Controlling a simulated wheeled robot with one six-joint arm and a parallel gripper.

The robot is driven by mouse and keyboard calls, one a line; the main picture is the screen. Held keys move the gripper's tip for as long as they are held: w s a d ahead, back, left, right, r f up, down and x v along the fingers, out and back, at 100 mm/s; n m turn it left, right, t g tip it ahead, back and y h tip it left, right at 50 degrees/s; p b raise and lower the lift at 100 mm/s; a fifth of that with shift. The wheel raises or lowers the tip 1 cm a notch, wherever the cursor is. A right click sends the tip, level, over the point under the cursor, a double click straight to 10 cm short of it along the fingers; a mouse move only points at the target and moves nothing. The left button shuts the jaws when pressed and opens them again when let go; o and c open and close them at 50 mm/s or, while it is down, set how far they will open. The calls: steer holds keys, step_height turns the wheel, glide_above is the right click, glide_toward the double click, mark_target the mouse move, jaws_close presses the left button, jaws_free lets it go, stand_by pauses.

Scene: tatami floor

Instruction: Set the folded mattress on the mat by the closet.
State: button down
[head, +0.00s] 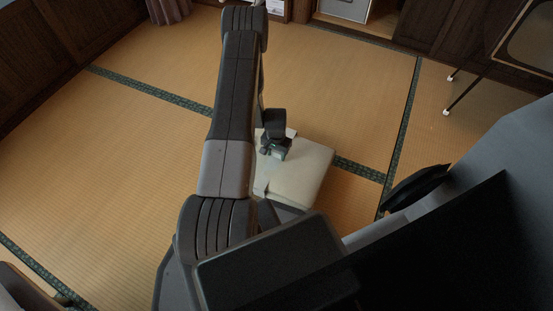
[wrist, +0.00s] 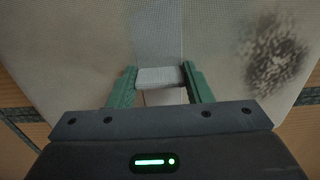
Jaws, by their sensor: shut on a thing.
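The folded mattress (head: 308,175) is a pale cream slab in the middle of the head view, partly hidden behind my arm. It also fills the upper wrist view (wrist: 90,45), with a dark speckled patch on its right side. My gripper (head: 272,152) is over its upper left part. In the wrist view the green fingers (wrist: 161,82) are shut on a pale strap-like piece of the mattress. I cannot tell whether the mattress touches the floor. No separate mat by a closet can be made out; green-edged tatami (head: 150,160) covers the floor.
Dark wooden panels (head: 40,60) line the left. An open compartment with a pale box (head: 345,9) and a curtain (head: 168,10) are at the top.

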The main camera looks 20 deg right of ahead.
mark_target(276, 157)
steer(key=shift+f+b, duration=0.6)
steer(key=shift+f, duration=0.95)
steer(key=c, duration=0.7)
jaws_free()
steer(key=shift+f, duration=0.15)
step_height(276, 157, up, 12)
steer(key=p, duration=0.4)
